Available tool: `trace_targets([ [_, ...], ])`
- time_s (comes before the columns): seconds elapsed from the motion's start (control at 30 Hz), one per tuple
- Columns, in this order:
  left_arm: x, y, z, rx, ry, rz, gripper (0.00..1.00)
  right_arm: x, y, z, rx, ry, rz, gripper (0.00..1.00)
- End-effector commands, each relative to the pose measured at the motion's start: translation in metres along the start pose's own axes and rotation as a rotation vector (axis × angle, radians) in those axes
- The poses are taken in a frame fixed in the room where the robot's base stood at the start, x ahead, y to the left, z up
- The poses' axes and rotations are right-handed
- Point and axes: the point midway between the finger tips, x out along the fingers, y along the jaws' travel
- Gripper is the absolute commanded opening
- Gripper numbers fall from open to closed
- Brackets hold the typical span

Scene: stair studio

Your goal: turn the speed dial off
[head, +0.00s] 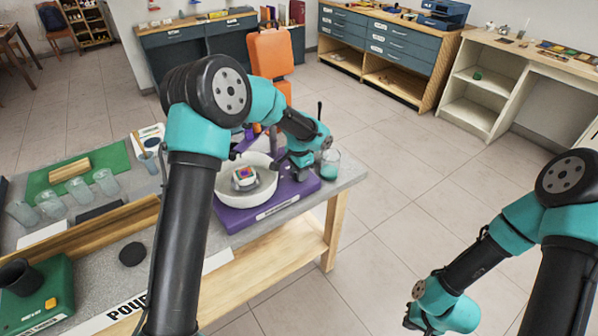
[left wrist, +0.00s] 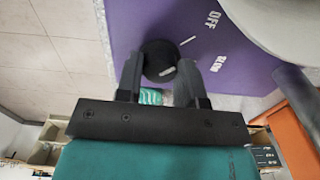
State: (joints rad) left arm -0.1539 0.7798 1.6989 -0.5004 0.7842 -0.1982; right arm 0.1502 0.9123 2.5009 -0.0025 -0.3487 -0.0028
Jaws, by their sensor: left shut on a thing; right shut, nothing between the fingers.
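The speed dial is a round black knob (left wrist: 159,53) on a purple base (left wrist: 128,22), seen in the left wrist view. The words OFF and SLOW and a white line are printed beside it. My left gripper (left wrist: 160,76) is shut on the dial, one finger on each side. In the head view the purple base (head: 245,219) lies under a white basin (head: 264,191), and my left gripper (head: 301,168) is at its right end. The dial is hidden there. My right gripper (head: 420,322) is shut and empty, low over the floor at the right.
A small colourful block (head: 243,176) sits in the basin. An orange chair (head: 271,54) is behind. Several clear cups are at the left. The floor at right is clear.

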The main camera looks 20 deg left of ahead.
Motion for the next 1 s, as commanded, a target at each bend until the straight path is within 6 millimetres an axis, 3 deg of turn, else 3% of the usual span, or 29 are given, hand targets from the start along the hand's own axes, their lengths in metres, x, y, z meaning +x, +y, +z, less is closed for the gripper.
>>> trace_targets([
  [0.57, -0.0006, -0.0002, -0.0003, -0.048, 0.001, -0.001, 0.11, 0.0, 0.0, 0.0, 0.0, 0.0, 0.0, 0.0],
  [0.6, -0.0006, -0.0002, -0.0003, -0.048, 0.001, -0.001, 0.39, 0.0, 0.0, 0.0, 0.0, 0.0, 0.0, 0.0],
  [0.83, -0.0003, -0.0001, -0.0002, -0.047, 0.001, 0.0, 0.6, 0.0, 0.0, 0.0, 0.0, 0.0, 0.0, 0.0],
  [1.0, -0.0002, 0.0, -0.0001, -0.047, 0.0, 0.0, 0.6, 0.0, 0.0, 0.0, 0.0, 0.0, 0.0, 0.0],
])
